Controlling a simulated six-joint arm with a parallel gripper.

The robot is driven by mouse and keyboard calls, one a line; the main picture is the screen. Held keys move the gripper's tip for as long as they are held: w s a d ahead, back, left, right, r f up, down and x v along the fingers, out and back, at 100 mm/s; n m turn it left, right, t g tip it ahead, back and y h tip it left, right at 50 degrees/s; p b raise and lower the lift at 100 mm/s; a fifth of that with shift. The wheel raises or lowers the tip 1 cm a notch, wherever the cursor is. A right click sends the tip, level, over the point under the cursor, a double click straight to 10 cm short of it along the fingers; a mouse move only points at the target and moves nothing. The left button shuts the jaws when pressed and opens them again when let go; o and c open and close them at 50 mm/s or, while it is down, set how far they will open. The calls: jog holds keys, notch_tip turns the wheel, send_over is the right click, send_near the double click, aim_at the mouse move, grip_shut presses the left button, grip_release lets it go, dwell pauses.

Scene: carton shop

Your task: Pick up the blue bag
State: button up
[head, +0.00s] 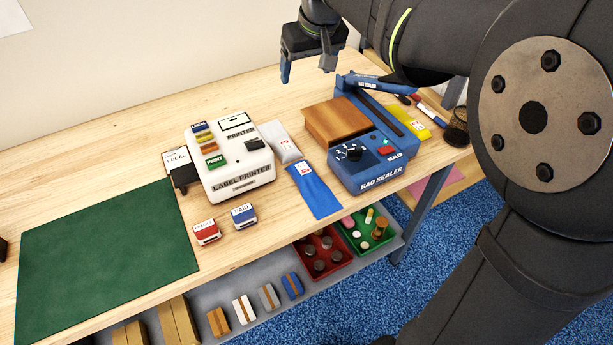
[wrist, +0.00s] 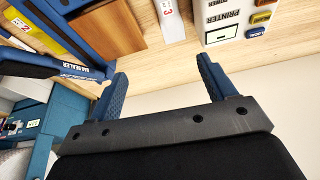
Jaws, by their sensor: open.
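The blue bag (head: 315,190) lies flat on the wooden table between the label printer and the bag sealer in the head view, with a small white and red label near its far end. My gripper (head: 306,72) is open and empty, high above the back of the table, behind the bag sealer and well apart from the bag. In the wrist view my gripper (wrist: 163,80) shows its two blue fingers spread with nothing between them. I cannot make out the blue bag in the wrist view.
The label printer (head: 230,160) stands left of the bag, with a grey bag (head: 279,142) beside it. The bag sealer (head: 368,165) stands close on the right. Red (head: 206,232) and blue (head: 243,215) stamps sit near the front edge. A green mat (head: 105,255) covers the left.

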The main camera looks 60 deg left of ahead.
jog(key=h, duration=0.4)
send_over(306, 173)
jog(key=shift+n, duration=0.3)
notch_tip(306, 173, down, 21)
jog(key=shift+w+f, duration=0.1)
jog(key=shift+f, duration=2.95)
jog(key=c, duration=1.1)
jog(key=shift+r, duration=0.1)
